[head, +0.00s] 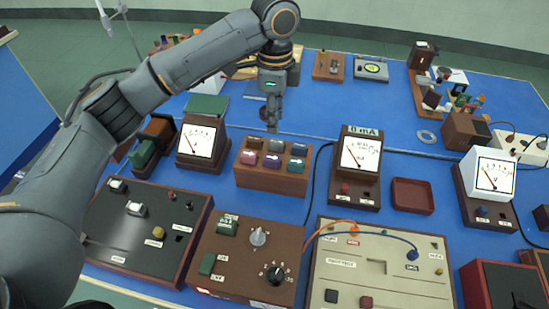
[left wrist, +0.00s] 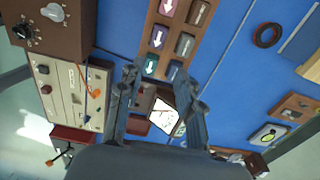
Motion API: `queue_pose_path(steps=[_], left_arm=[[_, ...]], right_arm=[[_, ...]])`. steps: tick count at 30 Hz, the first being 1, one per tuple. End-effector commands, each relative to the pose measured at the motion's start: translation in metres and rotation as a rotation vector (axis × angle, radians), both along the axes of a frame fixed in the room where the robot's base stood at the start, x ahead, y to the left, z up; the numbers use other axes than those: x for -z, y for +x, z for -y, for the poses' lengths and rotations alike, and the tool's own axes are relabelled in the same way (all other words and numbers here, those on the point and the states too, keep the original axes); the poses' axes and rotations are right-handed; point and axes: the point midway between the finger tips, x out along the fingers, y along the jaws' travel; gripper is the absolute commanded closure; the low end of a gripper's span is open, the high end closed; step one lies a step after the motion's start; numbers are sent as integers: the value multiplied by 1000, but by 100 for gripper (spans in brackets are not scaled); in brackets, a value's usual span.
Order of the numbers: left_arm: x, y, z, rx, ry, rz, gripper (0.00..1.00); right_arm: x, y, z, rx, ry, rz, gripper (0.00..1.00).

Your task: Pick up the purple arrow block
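A wooden block rack (head: 270,183) stands mid-table and holds two rows of small blocks. My left gripper (head: 271,126) points down above the rack's far side, apart from the blocks. In the left wrist view its fingers (left wrist: 160,88) are spread and empty. My right gripper is out of view.
Meters stand left (head: 199,142) and right (head: 360,155) of the rack. A brown control box (head: 230,250) stands in front. A small red-brown tray (head: 412,196) is at the right. Blue table behind the rack is partly clear.

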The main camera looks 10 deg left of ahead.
Motion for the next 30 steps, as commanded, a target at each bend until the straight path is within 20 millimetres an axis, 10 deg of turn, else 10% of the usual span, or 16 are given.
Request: queue_pose_path(steps=[30], left_arm=[[132, -4, -6, 0, 1, 1, 64]], right_arm=[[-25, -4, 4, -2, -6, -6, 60]])
